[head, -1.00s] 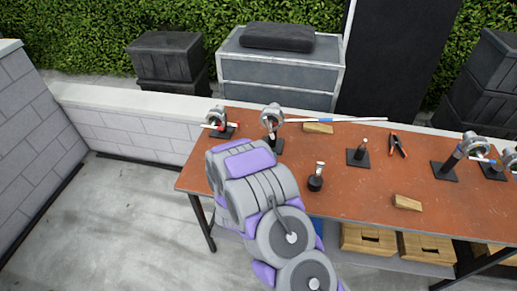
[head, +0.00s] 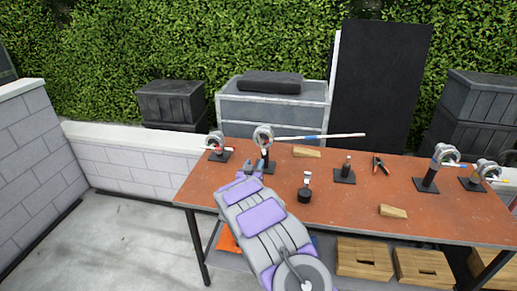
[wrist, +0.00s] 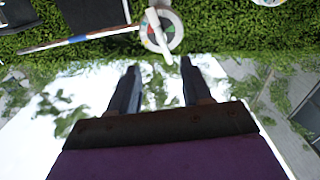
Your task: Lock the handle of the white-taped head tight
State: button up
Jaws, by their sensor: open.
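A round grey head (head: 263,137) stands on a short post at the back left of the table, with a long rod (head: 340,135) reaching right from it. I cannot clearly make out white tape on it. In the wrist view, which looks upside down, a round head (wrist: 174,33) with coloured marks shows at the top, with a pale handle (wrist: 154,24) across it. My gripper (wrist: 159,66) is open, and its two dark fingers point towards this head with nothing between them. In the head view my gripper (head: 252,168) is small, beside the post's lower part.
Another head (head: 215,140) with red marks stands at the far left; two more (head: 445,154) (head: 487,170) stand right. A black-based post (head: 305,190), wood wedges (head: 393,211) (head: 306,152) and pliers (head: 380,164) lie on the orange table (head: 350,215). A hedge rises behind.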

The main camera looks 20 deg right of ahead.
aim_at(261, 146)
jog(key=shift+b+x, duration=0.9)
jog(key=shift+x, duration=6.8)
jog(key=shift+c, duration=0.3)
grip_shut()
